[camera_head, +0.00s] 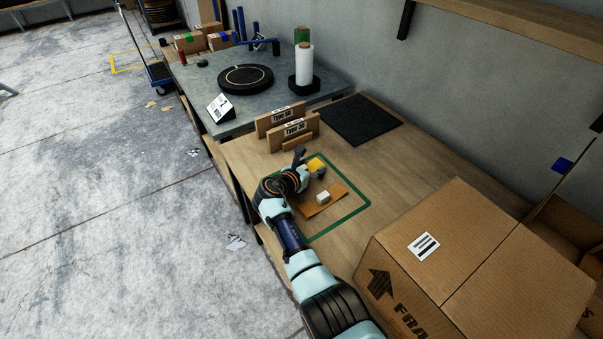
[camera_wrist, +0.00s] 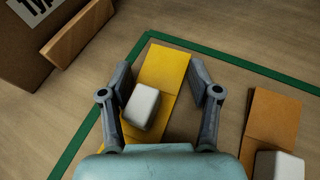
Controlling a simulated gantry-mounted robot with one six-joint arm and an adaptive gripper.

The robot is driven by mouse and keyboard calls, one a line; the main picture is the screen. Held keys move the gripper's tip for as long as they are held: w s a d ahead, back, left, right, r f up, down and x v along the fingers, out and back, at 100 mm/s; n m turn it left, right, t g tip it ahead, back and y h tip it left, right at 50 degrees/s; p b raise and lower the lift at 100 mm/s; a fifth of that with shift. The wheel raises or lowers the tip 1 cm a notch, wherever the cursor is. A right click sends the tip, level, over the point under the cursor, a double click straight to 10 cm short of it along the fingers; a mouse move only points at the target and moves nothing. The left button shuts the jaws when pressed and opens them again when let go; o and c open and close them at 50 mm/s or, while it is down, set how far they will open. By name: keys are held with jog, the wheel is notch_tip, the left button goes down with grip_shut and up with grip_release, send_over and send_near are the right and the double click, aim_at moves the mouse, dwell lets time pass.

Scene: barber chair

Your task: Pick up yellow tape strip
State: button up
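A yellow tape strip (camera_wrist: 163,66) lies on the wooden table inside a green outlined area, with a white block (camera_wrist: 141,106) on it. In the head view the yellow strip (camera_head: 315,164) shows just past my gripper (camera_head: 309,168). In the wrist view my gripper (camera_wrist: 168,88) is open, with one finger on each side of the strip and the block. The fingers look apart from the strip; their height above the table is hard to tell. The near end of the strip is hidden by my gripper.
An orange strip (camera_wrist: 270,126) with another white block (camera_wrist: 279,166) lies to the right. Cardboard pieces labelled "Type" (camera_head: 294,127) stand behind the outlined area. A large cardboard box (camera_head: 475,230) fills the table's right front. A black mat (camera_head: 360,119) lies farther back.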

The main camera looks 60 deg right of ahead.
jog(key=shift+f, duration=0.1)
jog(key=c, duration=0.9)
jog(key=shift+c, duration=0.2)
notch_tip(320, 180, up, 20)
jog(key=p, duration=1.1)
grip_shut()
